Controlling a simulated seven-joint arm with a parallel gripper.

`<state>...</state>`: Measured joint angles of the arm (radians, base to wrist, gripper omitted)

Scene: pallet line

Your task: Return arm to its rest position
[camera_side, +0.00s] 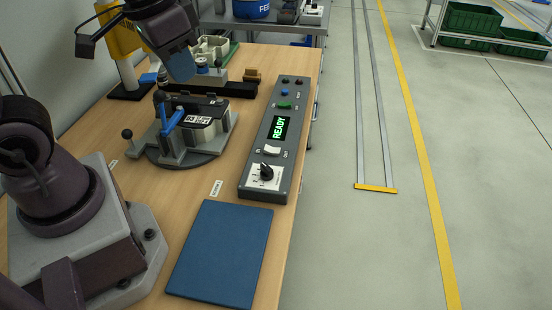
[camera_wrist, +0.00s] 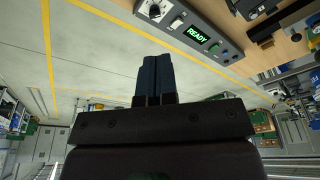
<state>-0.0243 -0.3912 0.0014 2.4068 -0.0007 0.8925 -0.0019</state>
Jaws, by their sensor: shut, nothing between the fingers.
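My gripper (camera_side: 180,66) hangs at the top left of the side view, above the far part of the wooden bench (camera_side: 140,215). In the wrist view, its two dark blue fingers (camera_wrist: 153,78) lie side by side, shut, with nothing between them. They are clear of everything there. The side view shows my gripper partly overlapping the fixtures behind it, so its exact height is hard to tell.
A control panel (camera_side: 251,170) reading READY lies along the bench's right edge, also seen in the wrist view (camera_wrist: 228,59). A clamp fixture (camera_side: 157,147) holds a dark part with a label. A blue mat (camera_side: 222,255) lies bare in front. Open floor is right.

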